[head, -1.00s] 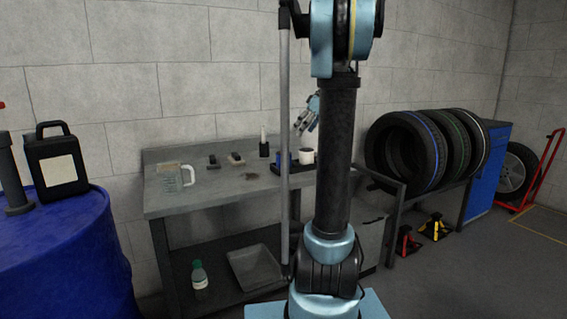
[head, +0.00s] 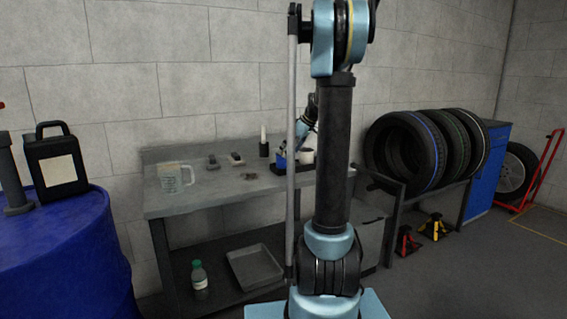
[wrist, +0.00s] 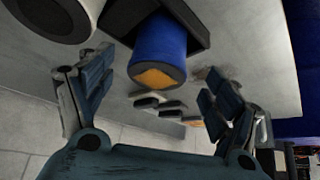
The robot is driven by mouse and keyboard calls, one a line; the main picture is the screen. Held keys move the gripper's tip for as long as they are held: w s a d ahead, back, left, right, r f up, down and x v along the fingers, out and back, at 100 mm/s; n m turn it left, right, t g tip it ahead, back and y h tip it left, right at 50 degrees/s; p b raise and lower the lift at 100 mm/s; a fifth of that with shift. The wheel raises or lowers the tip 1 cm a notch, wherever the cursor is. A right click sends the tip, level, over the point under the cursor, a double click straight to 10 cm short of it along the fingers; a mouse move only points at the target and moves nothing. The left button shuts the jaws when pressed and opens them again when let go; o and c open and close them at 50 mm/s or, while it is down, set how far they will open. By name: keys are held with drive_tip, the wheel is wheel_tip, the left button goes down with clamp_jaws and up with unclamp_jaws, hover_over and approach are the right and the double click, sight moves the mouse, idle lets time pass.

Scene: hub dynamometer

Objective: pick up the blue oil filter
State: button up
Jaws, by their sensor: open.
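The blue oil filter (wrist: 158,50) is a blue cylinder with an orange-yellow end, seated at a dark holder (wrist: 125,15) in the wrist view. In the head view the filter (head: 281,160) is a small blue patch on the workbench (head: 215,196). My gripper (wrist: 156,68) is open, with one finger to each side of the filter and a gap between; no contact shows.
A white cylinder (head: 306,156) stands close beside the filter. Tyres (head: 405,150) are on a rack to the right.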

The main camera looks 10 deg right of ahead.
sight(284, 162)
drive_tip(key=shift+x, duration=2.6)
drive_tip(key=shift+w+a+r, duration=0.1)
drive_tip(key=shift+r, duration=0.05)
drive_tip(key=c, duration=1.3)
